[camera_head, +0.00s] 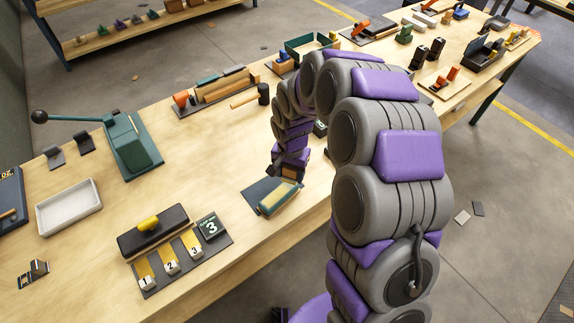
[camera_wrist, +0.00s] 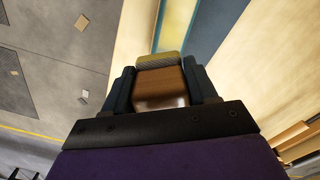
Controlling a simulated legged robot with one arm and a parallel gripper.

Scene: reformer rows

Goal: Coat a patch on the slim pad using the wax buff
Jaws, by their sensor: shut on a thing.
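My gripper (camera_wrist: 162,88) is shut on a brown wooden block with a grey-yellow strip at its far edge, which looks like the wax buff (camera_wrist: 160,84). The slim pad appears to be the long pale-yellow pad with teal sides (camera_head: 279,199), lying on a dark blue-grey plate (camera_head: 258,191), just in front of my gripper. In the wrist view the pad (camera_wrist: 178,27) runs away beyond the block. I cannot tell whether the block touches it.
A white tray (camera_head: 68,207), green lever press (camera_head: 133,147) and mallet (camera_head: 254,97) lie farther off.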

